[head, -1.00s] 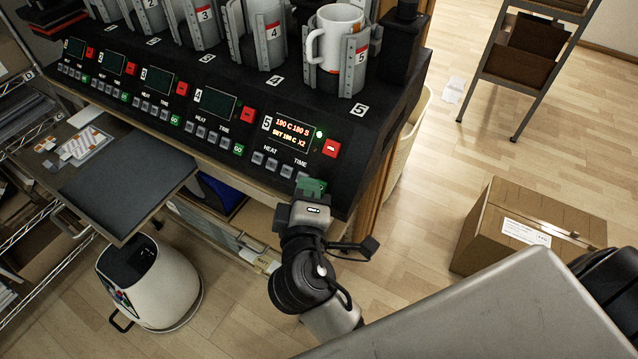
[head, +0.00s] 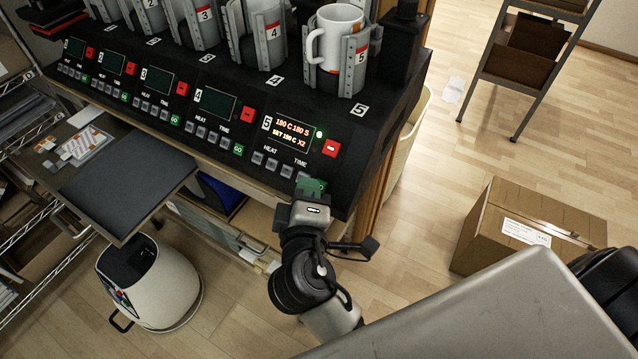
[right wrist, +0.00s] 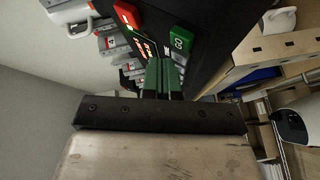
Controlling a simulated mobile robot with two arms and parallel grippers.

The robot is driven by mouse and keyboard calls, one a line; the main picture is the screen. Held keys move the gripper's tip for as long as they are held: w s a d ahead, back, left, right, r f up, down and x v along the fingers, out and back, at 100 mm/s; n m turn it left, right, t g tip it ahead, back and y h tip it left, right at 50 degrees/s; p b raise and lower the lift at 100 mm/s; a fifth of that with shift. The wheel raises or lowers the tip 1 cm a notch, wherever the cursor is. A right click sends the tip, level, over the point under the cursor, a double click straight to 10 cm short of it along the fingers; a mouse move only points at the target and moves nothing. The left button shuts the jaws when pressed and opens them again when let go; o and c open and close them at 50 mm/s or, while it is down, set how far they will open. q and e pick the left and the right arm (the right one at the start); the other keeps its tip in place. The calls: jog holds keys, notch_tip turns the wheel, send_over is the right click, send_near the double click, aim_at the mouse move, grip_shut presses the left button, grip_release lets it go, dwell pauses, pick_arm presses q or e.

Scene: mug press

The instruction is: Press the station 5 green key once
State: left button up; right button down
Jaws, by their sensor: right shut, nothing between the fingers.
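The station 5 panel (head: 291,138) has a lit red-and-white display and a small green light, at the front right of the black press. The green GO key (right wrist: 181,42) shows in the right wrist view, just beyond my fingertips. In the head view my right gripper mostly covers that key's spot. My right gripper (head: 311,186) is shut and empty at the front edge of panel 5, with green fingers; its fingers also show in the right wrist view (right wrist: 163,74). I cannot tell whether they touch the key. My left gripper is out of view.
The red station 5 key (head: 331,148) and grey HEAT and TIME keys (head: 272,164) lie close by. A white mug (head: 338,38) sits in the station 5 clamp.

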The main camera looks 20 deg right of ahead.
jog(key=shift+d+f, duration=0.1)
jog(key=shift+w+d+f, duration=0.15)
jog(key=shift+w, duration=0.05)
jog(key=shift+w+d+f, duration=0.2)
jog(key=shift+d+f, duration=0.05)
jog(key=shift+f, duration=0.1)
dwell(0.8)
jog(key=shift+s+a+r, duration=0.1)
jog(key=shift+r, duration=0.05)
dwell(0.3)
jog(key=shift+s+a+r, duration=0.3)
jog(key=shift+a+r, duration=0.1)
jog(key=shift+r, duration=0.05)
jog(key=s+a+r+p, duration=0.2)
jog(key=a+r, duration=0.1)
jog(key=shift+s+r+p, duration=0.15)
jog(key=shift+r+p, duration=0.1)
jog(key=shift+p, duration=0.05)
